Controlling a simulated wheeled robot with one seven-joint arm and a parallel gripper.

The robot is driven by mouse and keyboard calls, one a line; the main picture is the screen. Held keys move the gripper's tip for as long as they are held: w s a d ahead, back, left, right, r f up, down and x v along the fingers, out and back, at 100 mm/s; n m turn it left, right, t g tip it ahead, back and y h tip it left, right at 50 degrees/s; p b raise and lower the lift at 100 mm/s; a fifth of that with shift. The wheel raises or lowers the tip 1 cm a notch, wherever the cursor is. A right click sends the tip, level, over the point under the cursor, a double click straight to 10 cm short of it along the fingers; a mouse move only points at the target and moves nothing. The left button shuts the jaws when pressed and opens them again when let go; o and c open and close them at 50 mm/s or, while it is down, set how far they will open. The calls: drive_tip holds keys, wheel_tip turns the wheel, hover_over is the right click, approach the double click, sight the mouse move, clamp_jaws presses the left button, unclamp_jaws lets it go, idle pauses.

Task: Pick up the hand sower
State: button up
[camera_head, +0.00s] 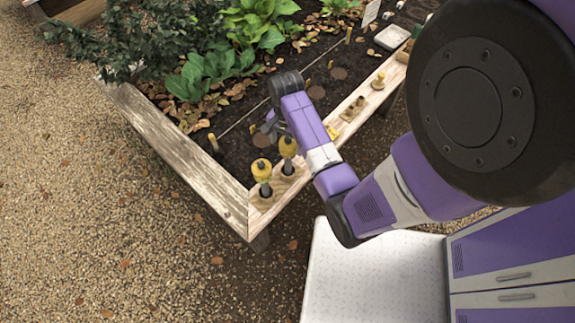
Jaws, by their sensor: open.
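Two yellow-topped tools with dark lower parts stand upright at the near corner of the raised bed's wooden rim: the left one (262,176) and the right one (288,153). I cannot tell for sure which thing is the hand sower. A small yellow item (332,132) also lies on the rim, partly hidden by my arm. My gripper (268,127) is open over the dark soil, just beyond the two tools. Its fingers are small and partly hidden behind my wrist, and nothing is seen between them.
The bed's wooden rim (170,132) meets in a corner near the tools. Wooden pieces (353,108) and a peg (379,82) stand farther along it. A white tray (391,37) is at the back right. Leafy plants (205,72) fill the bed's left. Gravel (90,215) is open at left.

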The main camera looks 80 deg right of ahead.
drive_tip(key=f, duration=0.4)
drive_tip(key=shift+s+f, duration=0.1)
drive_tip(key=shift+s, duration=0.2)
drive_tip(key=shift+c, duration=0.2)
drive_tip(key=c, duration=1.4)
